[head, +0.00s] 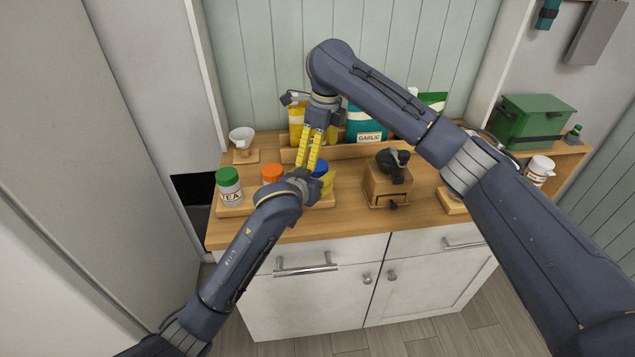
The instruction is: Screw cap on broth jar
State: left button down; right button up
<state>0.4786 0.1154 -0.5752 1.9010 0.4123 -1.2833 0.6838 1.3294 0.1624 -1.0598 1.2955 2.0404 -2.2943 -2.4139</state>
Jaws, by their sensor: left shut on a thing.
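A blue-capped jar (320,167) stands at the right end of a wooden tray, mostly hidden by my grippers. My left gripper (322,184) reaches in from the front and is shut on this jar; its wrist hides most of the contact. My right gripper (307,170) points down from above, its two yellow fingers ending close beside the blue cap. I cannot tell whether it is open or holds anything. No broth label is readable.
On the same tray (238,209) stand a green-capped TEA jar (229,188) and an orange-capped jar (272,173). A wooden grinder (386,186) stands to the right. GARLIC and other bags (368,124) line a rack behind. A white cup (241,137) is at back left.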

notch_tip(320, 180, up, 12)
jog(key=d, duration=0.1)
jog(key=shift+s+d, duration=0.15)
jog(key=shift+s, duration=0.2)
dwell(0.4)
pick_arm(q)
jog(key=c, duration=0.6)
grip_release()
jog(key=v, duration=1.2)
jog(key=shift+a, duration=0.1)
